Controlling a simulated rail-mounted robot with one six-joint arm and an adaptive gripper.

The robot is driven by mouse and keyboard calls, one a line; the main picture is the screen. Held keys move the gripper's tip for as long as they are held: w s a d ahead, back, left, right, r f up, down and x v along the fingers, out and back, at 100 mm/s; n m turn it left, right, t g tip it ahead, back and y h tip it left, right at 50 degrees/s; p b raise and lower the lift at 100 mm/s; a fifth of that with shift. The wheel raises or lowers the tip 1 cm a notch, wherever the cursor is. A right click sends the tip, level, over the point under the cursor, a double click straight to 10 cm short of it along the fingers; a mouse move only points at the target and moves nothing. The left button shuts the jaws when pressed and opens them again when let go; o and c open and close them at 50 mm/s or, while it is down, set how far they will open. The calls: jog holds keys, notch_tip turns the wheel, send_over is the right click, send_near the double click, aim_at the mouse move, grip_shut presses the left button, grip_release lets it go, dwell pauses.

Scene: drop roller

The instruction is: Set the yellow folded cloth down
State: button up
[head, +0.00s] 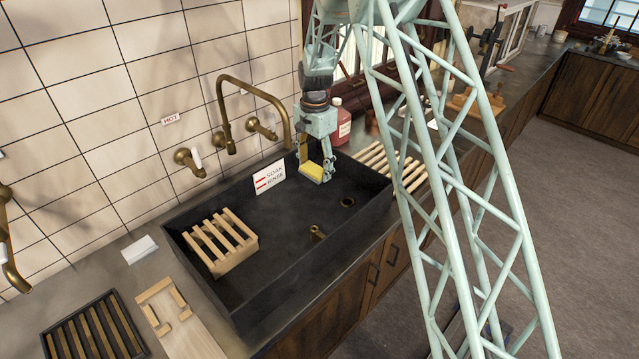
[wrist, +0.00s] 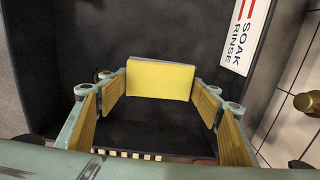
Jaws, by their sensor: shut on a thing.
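The yellow folded cloth (head: 312,172) is a small block with a pale grey side. In the wrist view the cloth (wrist: 160,82) sits between the fingertips with its flat yellow face toward the camera. My gripper (head: 316,174) is shut on it, fingers pointing down, at the back right part of the dark sink (head: 270,285). In the wrist view the pads of my gripper (wrist: 162,92) flank the cloth on both sides. The cloth appears to be above the sink floor; its exact height is hard to tell.
A slatted wooden rack (head: 220,243) stands in the sink's left part. A SOAK/RINSE sign (head: 270,177) is at the back rim, below a brass faucet (head: 222,110). A red bottle (head: 340,125) stands behind my gripper. A drain (head: 348,202) and a brass fitting (head: 318,233) lie in the basin.

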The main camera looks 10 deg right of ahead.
jog(key=shift+s+d+r+n+b, duration=0.25)
jog(key=shift+s+r+n+b, duration=0.5)
jog(key=shift+b, duration=0.35)
jog(key=s+d+r+n+b, duration=0.2)
jog(key=s+r+n+b, duration=0.4)
jog(key=r+b, duration=0.1)
jog(key=shift+s, duration=0.4)
jog(key=shift+d+n, duration=0.1)
jog(key=shift+n, duration=0.15)
